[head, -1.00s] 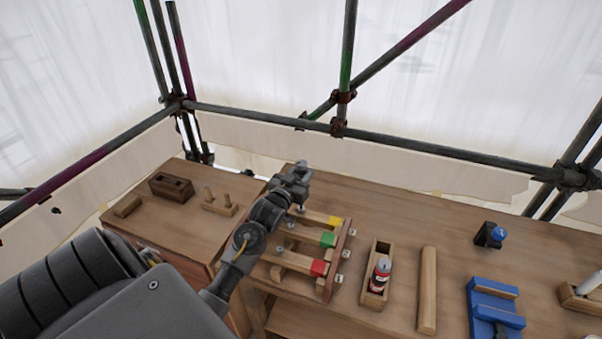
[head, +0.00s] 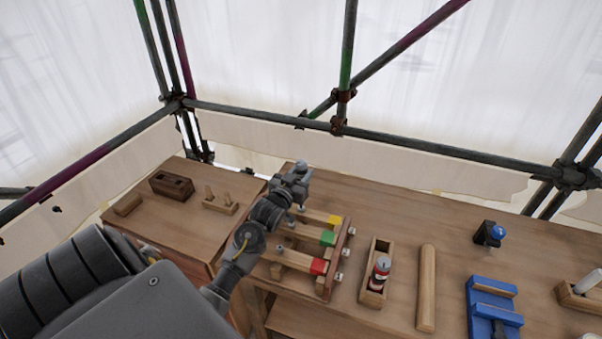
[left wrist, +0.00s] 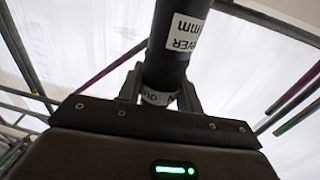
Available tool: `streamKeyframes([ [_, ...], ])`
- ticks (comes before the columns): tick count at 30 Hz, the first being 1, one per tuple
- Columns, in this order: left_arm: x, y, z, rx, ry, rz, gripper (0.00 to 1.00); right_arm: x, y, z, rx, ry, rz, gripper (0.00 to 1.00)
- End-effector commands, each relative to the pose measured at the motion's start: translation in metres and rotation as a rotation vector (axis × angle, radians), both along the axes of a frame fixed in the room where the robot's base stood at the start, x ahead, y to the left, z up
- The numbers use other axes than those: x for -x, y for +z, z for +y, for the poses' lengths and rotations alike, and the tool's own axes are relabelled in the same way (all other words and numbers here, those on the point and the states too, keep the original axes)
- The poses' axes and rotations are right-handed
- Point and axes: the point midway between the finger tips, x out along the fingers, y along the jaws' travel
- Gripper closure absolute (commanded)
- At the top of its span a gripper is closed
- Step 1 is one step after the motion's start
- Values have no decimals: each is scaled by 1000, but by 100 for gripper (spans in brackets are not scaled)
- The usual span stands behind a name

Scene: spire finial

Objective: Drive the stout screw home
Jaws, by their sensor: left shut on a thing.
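My left gripper (head: 297,183) is above the far left part of a wooden frame (head: 322,283) with yellow (head: 333,221), green (head: 327,238) and red (head: 317,266) end blocks. In the left wrist view, the gripper (left wrist: 158,97) is shut on a dark round driver (left wrist: 178,40). White labels with partly legible print wrap the driver. Small grey screw heads, such as one by the red-ended bar (head: 279,249), show on the frame. I cannot tell which is the stout screw. The driver's tip and its contact with any screw are hidden. My right gripper is not in view.
Scaffold tubes (head: 400,145) cross behind the bench.

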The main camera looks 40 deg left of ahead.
Motion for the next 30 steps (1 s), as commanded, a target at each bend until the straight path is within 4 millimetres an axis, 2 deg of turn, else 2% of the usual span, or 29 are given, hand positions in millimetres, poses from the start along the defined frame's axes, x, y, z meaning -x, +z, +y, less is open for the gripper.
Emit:
streamKeyframes([
  [30,0,-5,-1,0,-1,1,98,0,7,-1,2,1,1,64],
])
